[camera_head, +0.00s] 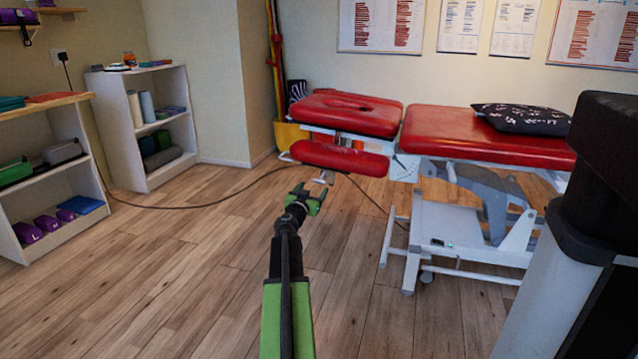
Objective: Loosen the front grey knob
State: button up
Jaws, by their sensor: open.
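A red padded treatment table (470,138) on a white frame stands beyond my arm. Its separate head section (345,112) has a slot in the pad, and a lower red pad (340,158) sits in front of it. My gripper (309,192) has green jaws and is open and empty. It appears just below the lower red pad in the picture, near a small pale bracket under that pad. How far apart they are in depth I cannot tell. I cannot clearly make out a grey knob; any knob there is too small or hidden by the pad or my gripper.
A dark patterned pillow (522,119) lies on the table. A black cable (190,207) crosses the floor towards the table base (455,240). White shelves (140,130) line the left wall. A yellow pot (290,136) stands behind. The wooden floor (150,290) at left front is clear.

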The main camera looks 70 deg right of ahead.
aim_at(318, 182)
jog(key=d, duration=0.8)
jog(key=shift+w, duration=0.2)
jog(key=shift+c, duration=0.3)
jog(key=c, duration=1.3)
